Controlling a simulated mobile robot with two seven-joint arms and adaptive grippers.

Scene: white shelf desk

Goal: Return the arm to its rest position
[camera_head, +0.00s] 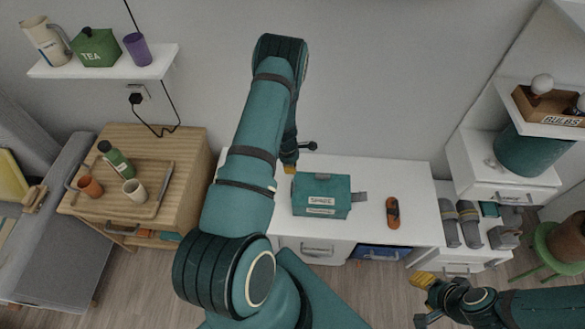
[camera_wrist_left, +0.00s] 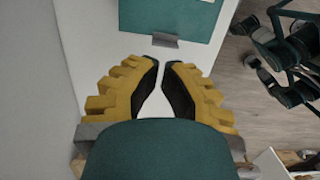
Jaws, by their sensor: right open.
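My left arm (camera_head: 245,170) reaches up across the middle of the head view and bends down at the far end. My left gripper (camera_head: 290,168) is small there, by the back left of the white desk (camera_head: 365,180), left of a teal labelled box (camera_head: 320,195). In the left wrist view my left gripper (camera_wrist_left: 161,65) has its yellow fingertips close together, with a narrow gap and nothing between them. The teal box shows beyond them (camera_wrist_left: 180,18). My right gripper (camera_head: 424,300) is open and empty at the lower right, in front of the desk.
A red-orange object (camera_head: 392,212) lies on the desk. At left stand a wooden cabinet with a tray (camera_head: 150,205) and a wall shelf (camera_head: 110,65). Grey rolls (camera_head: 468,225) and a green stool (camera_head: 560,250) are at right. Floor is open below the desk.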

